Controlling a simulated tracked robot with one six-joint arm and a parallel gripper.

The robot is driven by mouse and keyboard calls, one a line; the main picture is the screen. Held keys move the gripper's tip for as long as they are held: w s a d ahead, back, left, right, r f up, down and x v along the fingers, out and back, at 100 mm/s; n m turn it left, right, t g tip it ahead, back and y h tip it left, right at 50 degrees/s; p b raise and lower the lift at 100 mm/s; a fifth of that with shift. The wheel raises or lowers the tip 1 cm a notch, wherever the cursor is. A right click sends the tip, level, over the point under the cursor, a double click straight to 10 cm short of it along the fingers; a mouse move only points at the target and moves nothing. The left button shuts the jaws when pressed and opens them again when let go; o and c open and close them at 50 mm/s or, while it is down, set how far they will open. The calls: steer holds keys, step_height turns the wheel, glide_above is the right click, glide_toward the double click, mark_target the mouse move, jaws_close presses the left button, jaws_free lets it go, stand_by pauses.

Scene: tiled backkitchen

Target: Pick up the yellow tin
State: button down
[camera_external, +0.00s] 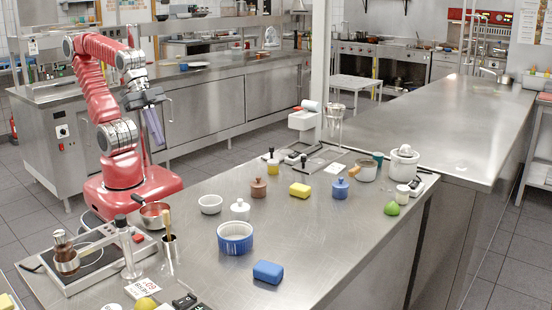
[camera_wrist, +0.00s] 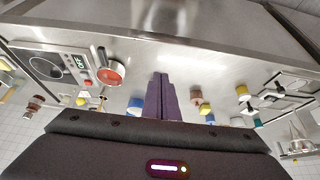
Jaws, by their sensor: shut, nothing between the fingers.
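The yellow tin (camera_external: 300,190) appears as a small rounded yellow block on the steel counter, between a brown pot (camera_external: 258,188) and a blue pot (camera_external: 340,188). In the wrist view, a yellow thing that looks like the same tin (camera_wrist: 204,108) is small, right of the fingers, beside the brown pot (camera_wrist: 196,96). My gripper (camera_external: 158,143) is raised at the counter's left side, its purple fingers angled downward, well apart from the tin. In the wrist view my gripper (camera_wrist: 160,76) has its fingers together and empty.
A white bowl (camera_external: 210,204), a white lidded jar (camera_external: 240,210), a blue ribbed dish (camera_external: 235,238) and a blue block (camera_external: 268,272) stand on the counter. A red saucepan (camera_external: 155,216) and hot plate (camera_external: 92,256) are at left. Bare steel lies right of the blue dish.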

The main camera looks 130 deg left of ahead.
steer(key=c, duration=2.5)
jaws_free()
steer(key=o, duration=1.3)
steer(key=shift+a, duration=0.1)
